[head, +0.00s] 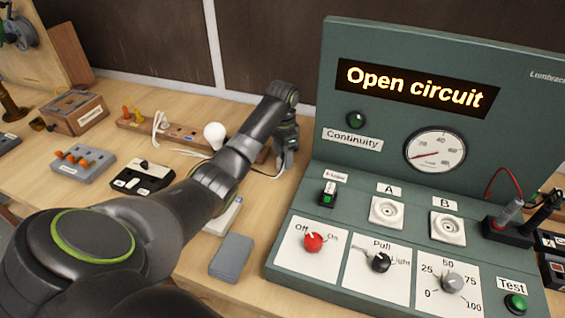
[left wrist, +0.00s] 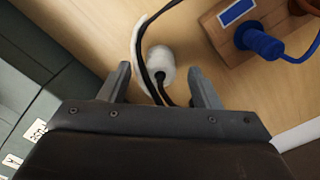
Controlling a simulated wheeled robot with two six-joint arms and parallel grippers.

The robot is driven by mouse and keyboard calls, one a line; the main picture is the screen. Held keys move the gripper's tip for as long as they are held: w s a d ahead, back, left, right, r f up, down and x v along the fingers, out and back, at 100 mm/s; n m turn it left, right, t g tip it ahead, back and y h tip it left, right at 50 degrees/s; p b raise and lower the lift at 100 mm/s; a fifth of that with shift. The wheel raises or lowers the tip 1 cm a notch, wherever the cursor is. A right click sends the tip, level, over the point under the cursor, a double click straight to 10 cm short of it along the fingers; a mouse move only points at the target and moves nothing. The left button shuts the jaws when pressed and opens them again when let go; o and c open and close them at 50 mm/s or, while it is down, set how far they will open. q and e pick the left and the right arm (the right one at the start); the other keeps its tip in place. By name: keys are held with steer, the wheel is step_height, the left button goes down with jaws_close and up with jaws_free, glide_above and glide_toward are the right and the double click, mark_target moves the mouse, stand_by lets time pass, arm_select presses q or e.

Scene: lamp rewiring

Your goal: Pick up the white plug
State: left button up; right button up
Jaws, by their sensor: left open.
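The white plug (left wrist: 161,62) shows in the left wrist view as a short white cylinder with a dark cable running from it toward my gripper. It lies on the wooden bench, in line with the gap between my left fingertips. My left gripper (left wrist: 158,70) is open, one finger on each side of that gap, with nothing clasped. In the head view my left gripper (head: 289,158) points down beside the left edge of the green test panel; I cannot make out the plug there. My right gripper is not in view.
The green test panel (head: 335,205) stands close on the right, its display reading "Open circuit". A wooden block (left wrist: 232,20) with a blue plug (left wrist: 262,42) lies near the white plug. A white bulb (head: 214,134) and a grey box (head: 231,258) are nearby.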

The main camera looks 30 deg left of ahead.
mark_target(282, 158)
arm_select(q)
steer(key=shift+f, duration=1.1)
steer(key=c, duration=1.1)
steer(key=shift+o, duration=0.2)
steer(key=shift+r, duration=0.1)
step_height(282, 158, up, 5)
steer(key=shift+w+r+b, duration=0.1)
steer(key=shift+r+b, duration=0.1)
steer(key=shift+b, duration=0.25)
step_height(282, 158, up, 4)
steer(key=shift+f+p, duration=0.25)
steer(key=shift+p, duration=0.75)
steer(key=shift+r+p, duration=0.55)
steer(key=shift+f, duration=0.1)
